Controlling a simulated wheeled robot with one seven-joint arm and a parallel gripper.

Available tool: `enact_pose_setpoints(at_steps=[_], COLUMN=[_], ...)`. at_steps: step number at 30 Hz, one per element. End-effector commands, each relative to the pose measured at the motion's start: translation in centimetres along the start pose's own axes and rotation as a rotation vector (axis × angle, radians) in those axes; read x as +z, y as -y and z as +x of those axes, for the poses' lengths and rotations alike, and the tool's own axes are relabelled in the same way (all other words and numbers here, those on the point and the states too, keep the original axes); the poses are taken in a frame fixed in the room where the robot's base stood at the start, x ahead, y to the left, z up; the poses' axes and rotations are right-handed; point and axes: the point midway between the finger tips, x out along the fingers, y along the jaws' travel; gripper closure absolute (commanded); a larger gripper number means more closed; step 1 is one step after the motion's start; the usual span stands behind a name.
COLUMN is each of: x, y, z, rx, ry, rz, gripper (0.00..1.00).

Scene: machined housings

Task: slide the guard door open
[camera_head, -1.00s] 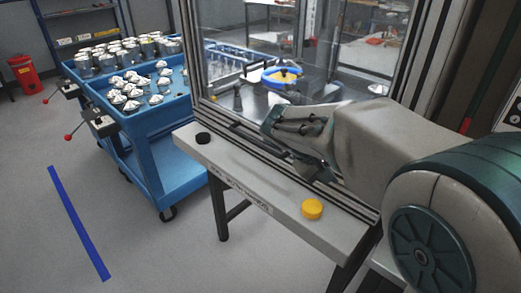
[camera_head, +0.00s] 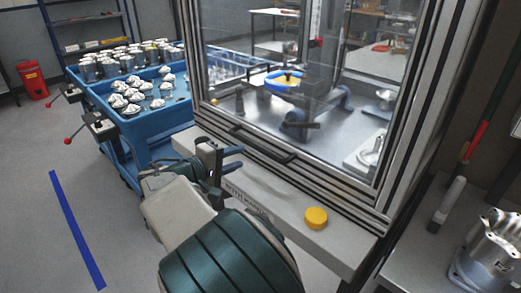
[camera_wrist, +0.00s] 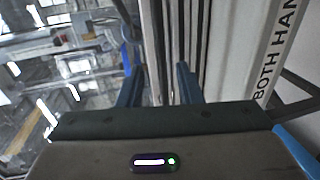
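The guard door (camera_head: 345,115) is a clear pane in a metal frame and spans the front of the machine enclosure. Its dark bar handle (camera_head: 265,146) sits low on the frame, towards the left. My gripper (camera_head: 242,160) is over the left part of the white ledge, just left of and below the handle. Its two fingers are apart and point towards the door, with nothing seen between them. In the wrist view, the fingers (camera_wrist: 158,85) are spread in front of the frame rails (camera_wrist: 178,40). I cannot make out the handle there.
A yellow button (camera_head: 316,218) stands on the white ledge (camera_head: 285,205) right of my gripper. A blue cart (camera_head: 150,130) with metal parts stands at the left. A bench with a machined housing (camera_head: 490,255) is at the right.

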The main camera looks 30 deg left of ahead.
Motion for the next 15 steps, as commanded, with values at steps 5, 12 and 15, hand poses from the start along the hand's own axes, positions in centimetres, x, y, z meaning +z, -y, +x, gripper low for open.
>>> enact_pose_setpoints(at_steps=[5,12,15], x=[0.1,0.1,0.1], y=[0.0,0.0,0.0], z=[4.1,8.2,9.1], rx=[0.001,0.000,0.000], ry=[0.005,0.004,0.002], rz=[-0.002,-0.001,-0.001], gripper=[0.68,0.68,0.68])
